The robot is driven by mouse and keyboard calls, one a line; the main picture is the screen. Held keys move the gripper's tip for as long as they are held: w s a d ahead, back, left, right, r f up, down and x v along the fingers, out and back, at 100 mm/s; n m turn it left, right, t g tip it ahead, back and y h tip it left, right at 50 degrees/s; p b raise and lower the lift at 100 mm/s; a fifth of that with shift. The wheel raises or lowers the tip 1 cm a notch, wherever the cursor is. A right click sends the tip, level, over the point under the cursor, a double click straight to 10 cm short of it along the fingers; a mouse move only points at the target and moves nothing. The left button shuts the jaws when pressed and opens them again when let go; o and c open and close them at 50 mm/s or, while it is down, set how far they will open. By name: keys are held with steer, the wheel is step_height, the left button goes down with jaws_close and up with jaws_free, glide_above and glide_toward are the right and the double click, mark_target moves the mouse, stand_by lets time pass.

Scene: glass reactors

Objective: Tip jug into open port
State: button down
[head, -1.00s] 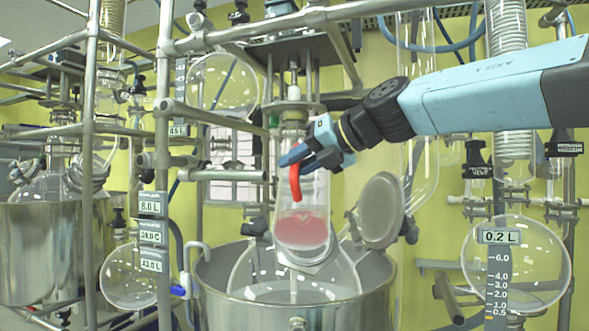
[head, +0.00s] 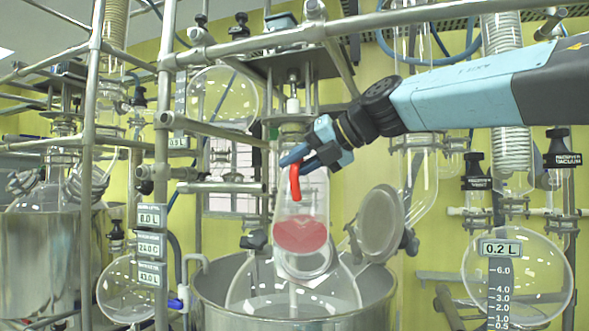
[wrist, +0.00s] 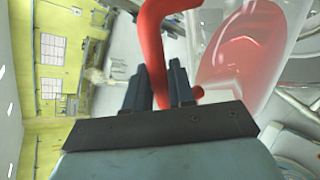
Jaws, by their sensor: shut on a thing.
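A clear jug (head: 301,205) with red liquid in its lower part hangs roughly upright in the head view. My gripper (head: 296,157) is shut on its red handle (head: 295,182). In the wrist view the handle (wrist: 153,50) passes between the fingers (wrist: 158,88), and the jug's red contents (wrist: 235,62) show at right. Below and behind the jug is a glass vessel (head: 245,285) in a steel pot. A round lid (head: 381,222) stands swung open at the right of its top. The port's mouth is largely hidden behind the jug.
The steel pot (head: 370,298) surrounds the vessel. Metal frame bars (head: 215,128) stand close at left and above. A round flask (head: 518,270) with a 0.2 L display (head: 500,248) is at right. Level displays (head: 150,245) are at left.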

steer(key=shift+w+r+m+g, duration=0.3)
steer(key=shift+w+r, duration=0.05)
steer(key=shift+r, duration=0.4)
steer(key=shift+m+g, duration=0.7)
steer(key=shift+g, duration=0.1)
steer(key=shift+w+d+r, duration=0.15)
steer(key=shift+w+r, duration=0.55)
steer(key=shift+r, duration=0.2)
steer(key=shift+w+d+r, duration=0.1)
steer(key=shift+w+r, duration=0.6)
steer(key=shift+r, duration=0.15)
steer(key=shift+m+g, duration=0.6)
steer(key=shift+g, duration=0.2)
steer(key=shift+w+d+r, duration=0.1)
steer(key=shift+w+r, duration=0.55)
steer(key=shift+w, duration=0.2)
steer(key=shift+w+d+r, duration=0.1)
steer(key=shift+w+r, duration=0.55)
steer(key=shift+w, duration=0.25)
steer(key=w+r+m+g, duration=0.2)
steer(key=w+r+g, duration=0.1)
steer(key=w, duration=0.4)
steer(key=shift+w+d+m, duration=0.25)
steer(key=shift+d+m, duration=0.05)
steer(key=shift+d, duration=0.15)
steer(key=shift+w, duration=0.2)
stand_by(0.8)
